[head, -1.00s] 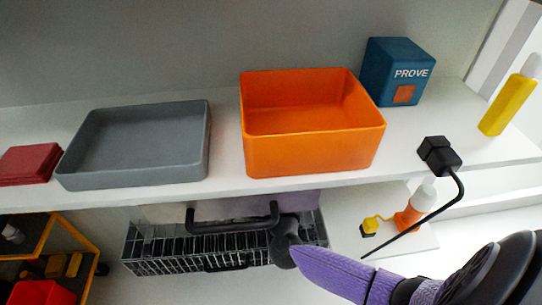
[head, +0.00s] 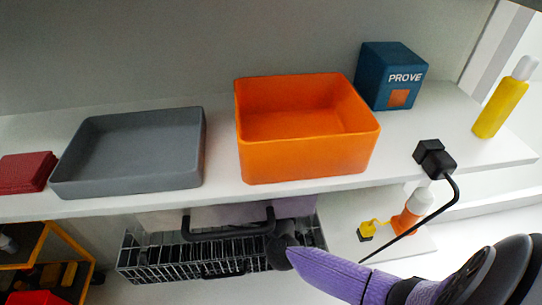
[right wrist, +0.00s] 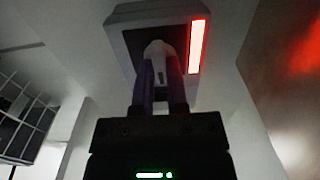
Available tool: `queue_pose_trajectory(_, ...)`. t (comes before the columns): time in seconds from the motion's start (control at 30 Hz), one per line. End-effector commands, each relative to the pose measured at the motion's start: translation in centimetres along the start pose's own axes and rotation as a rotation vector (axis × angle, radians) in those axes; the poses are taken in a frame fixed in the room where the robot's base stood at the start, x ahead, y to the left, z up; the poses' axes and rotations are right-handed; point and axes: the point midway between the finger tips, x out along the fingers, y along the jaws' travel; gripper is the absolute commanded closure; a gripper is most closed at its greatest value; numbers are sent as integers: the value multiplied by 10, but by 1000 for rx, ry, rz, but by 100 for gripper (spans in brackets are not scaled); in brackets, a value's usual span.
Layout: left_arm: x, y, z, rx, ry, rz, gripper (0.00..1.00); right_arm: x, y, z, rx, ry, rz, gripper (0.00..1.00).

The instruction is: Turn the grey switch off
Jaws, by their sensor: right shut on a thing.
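In the right wrist view, the grey switch (right wrist: 123,20) is a box with a dark face and a lit red strip (right wrist: 196,48) along its right side. My right gripper (right wrist: 160,62) reaches up to it, its two purple fingers shut on the pale switch lever (right wrist: 157,48) in front of the dark face. The fingers partly hide the lever. My left gripper is in neither view.
A wire rack (head: 180,262) is below. In the wrist view, a brown surface (right wrist: 275,70) is at right.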

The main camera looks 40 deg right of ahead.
Motion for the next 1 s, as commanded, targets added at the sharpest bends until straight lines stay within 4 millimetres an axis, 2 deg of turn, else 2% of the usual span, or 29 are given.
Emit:
queue_pose_trajectory(0.27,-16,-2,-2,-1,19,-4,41,-1,-3,1,-146,-1,4,100)
queue_pose_trajectory(0.6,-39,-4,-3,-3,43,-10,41,-1,-2,1,-462,-3,5,100)
queue_pose_trajectory(1.0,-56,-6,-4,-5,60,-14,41,-1,-1,1,-843,-5,5,100)
